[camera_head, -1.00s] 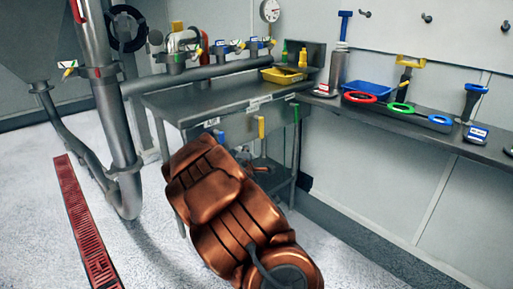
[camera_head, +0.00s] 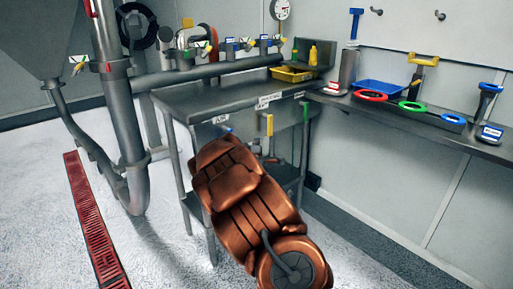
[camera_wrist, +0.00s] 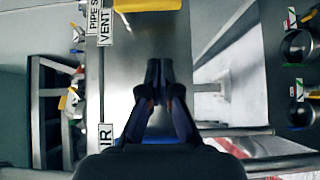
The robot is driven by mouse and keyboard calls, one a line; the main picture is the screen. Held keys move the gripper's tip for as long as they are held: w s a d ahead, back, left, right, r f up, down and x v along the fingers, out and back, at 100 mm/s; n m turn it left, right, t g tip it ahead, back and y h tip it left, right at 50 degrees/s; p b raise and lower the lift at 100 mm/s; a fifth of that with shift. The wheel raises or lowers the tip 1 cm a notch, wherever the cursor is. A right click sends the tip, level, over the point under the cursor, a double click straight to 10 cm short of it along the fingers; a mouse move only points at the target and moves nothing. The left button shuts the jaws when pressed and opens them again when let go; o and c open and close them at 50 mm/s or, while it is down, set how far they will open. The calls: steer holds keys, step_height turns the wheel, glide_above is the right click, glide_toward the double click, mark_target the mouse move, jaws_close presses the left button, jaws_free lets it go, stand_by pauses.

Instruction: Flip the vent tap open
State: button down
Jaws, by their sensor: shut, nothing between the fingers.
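The vent tap has a yellow handle (camera_head: 266,124) hanging upright at the front edge of the steel bench. In the wrist view the yellow handle (camera_wrist: 148,5) is cut off at the top edge, beside the VENT label (camera_wrist: 107,26). My gripper (camera_wrist: 159,72) is shut and empty, its fingertips below the yellow handle in that view and apart from it. In the head view my copper-coloured arm hides the gripper. The valve body behind the handle is not clear.
A blue handle (camera_head: 228,129) by the AIR label (camera_head: 221,119) and a green handle (camera_head: 305,111) flank the yellow one. The bench (camera_head: 215,97) carries a yellow tray (camera_head: 293,74). A vertical pipe (camera_head: 122,120) and red floor grate (camera_head: 92,220) lie left.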

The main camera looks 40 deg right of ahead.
steer(key=shift+w+d+b, duration=0.25)
steer(key=shift+w+d, duration=0.45)
steer(key=shift+d, duration=0.7)
steer(key=shift+w+d+b, duration=0.3)
steer(key=shift+w+d, duration=0.35)
steer(key=shift+d, duration=0.8)
steer(key=shift+w+d+b, duration=0.25)
steer(key=shift+w+d, duration=0.45)
steer(key=shift+d, duration=0.7)
